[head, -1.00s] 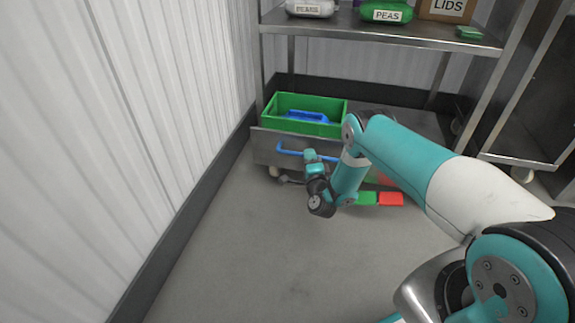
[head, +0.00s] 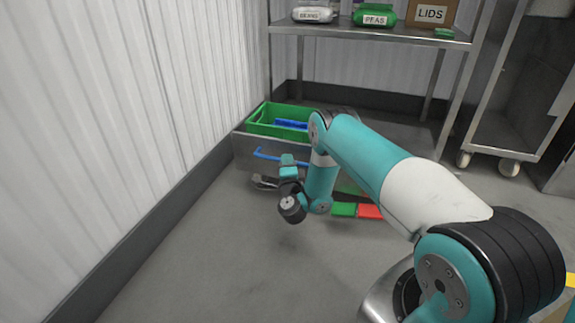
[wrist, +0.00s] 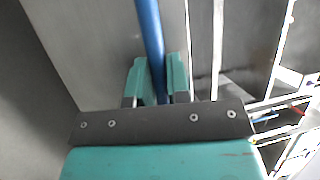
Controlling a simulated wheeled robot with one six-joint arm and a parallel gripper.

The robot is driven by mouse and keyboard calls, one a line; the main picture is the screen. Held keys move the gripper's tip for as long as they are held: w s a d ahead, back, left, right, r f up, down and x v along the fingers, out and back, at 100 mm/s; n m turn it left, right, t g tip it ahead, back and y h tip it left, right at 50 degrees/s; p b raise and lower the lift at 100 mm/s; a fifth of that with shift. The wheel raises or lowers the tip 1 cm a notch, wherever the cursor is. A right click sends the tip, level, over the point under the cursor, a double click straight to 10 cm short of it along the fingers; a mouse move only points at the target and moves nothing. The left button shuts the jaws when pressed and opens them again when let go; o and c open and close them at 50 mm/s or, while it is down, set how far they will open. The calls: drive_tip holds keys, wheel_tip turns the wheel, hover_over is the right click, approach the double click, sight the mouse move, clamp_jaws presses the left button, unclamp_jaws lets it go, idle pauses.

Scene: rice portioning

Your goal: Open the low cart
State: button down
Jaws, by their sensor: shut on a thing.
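The low cart (head: 243,153) is a grey metal box under the shelf, close to the left wall. A blue bar handle (head: 267,156) runs along its front; the handle's right part is hidden behind my gripper and arm. My gripper (head: 288,163) is at the cart's front, shut on the handle. In the wrist view, the blue handle (wrist: 149,28) passes between the two teal fingers of my gripper (wrist: 157,66). A green crate (head: 262,128) with a blue item in it sits at the cart's top. My arm covers the cart's right side.
A metal shelf (head: 380,36) stands over the cart, bearing bags and a LIDS box (head: 431,14). Green (head: 343,209) and red (head: 370,211) blocks lie low beside my wrist. The corrugated wall (head: 120,130) is close at left.

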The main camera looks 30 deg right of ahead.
drive_tip(key=shift+s+r+h, duration=0.1)
drive_tip(key=shift+s+h, duration=0.15)
drive_tip(key=shift+h, duration=0.15)
drive_tip(key=c, duration=1.1)
unclamp_jaws()
drive_tip(key=shift+a, duration=0.2)
drive_tip(key=shift+a, duration=0.1)
drive_tip(key=p+v, duration=1.7)
drive_tip(key=p, duration=0.5)
drive_tip(key=shift+s, duration=0.25)
